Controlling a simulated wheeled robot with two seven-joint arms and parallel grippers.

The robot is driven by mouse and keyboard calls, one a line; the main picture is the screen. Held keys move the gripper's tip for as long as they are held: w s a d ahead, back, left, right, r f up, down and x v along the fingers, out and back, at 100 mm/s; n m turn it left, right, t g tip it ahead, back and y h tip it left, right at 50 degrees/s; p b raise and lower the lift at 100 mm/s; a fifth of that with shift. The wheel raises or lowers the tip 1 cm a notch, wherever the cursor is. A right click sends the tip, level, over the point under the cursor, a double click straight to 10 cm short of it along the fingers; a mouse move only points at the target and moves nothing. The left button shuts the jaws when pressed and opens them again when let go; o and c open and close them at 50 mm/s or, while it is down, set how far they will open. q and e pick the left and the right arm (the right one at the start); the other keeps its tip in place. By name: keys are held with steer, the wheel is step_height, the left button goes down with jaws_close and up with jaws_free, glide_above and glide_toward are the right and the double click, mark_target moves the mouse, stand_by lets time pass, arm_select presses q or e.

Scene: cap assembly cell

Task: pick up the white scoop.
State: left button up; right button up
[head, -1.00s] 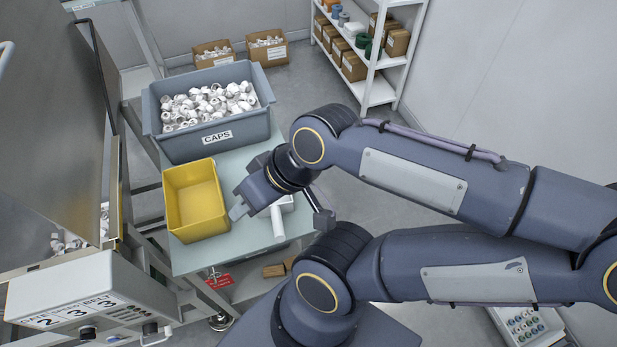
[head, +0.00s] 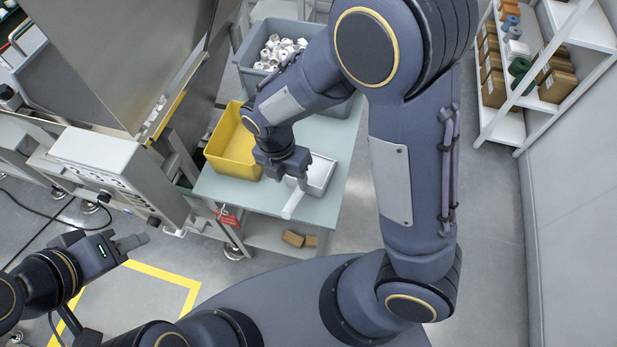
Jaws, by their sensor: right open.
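The white scoop lies on the pale green table (head: 325,212), to the right of the yellow bin (head: 236,150). Its pan (head: 321,172) shows beside my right gripper, and its handle (head: 293,205) points toward the front edge. My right gripper (head: 289,177) is open, over the scoop at the handle's inner end. The gripper hides part of the scoop, and I cannot tell whether it touches. My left gripper (head: 130,243) is at the lower left, well away from the scoop. Its jaw gap does not show clearly.
A grey-blue crate of white caps (head: 244,48) stands behind the yellow bin, partly hidden by my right arm. A metal machine with a white control box (head: 92,160) is at the left. A shelf (head: 560,50) stands at the back right. A red tag (head: 228,217) hangs at the table's front.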

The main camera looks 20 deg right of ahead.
mark_target(296, 193)
steer(key=shift+n+h, duration=0.3)
steer(key=shift+n, duration=0.3)
steer(key=f, duration=0.5)
steer(key=s+d+f, duration=0.1)
steer(key=f, duration=0.2)
steer(key=shift+d+f, duration=0.1)
steer(key=shift+f, duration=0.15)
steer(key=shift+c, duration=0.4)
jaws_close()
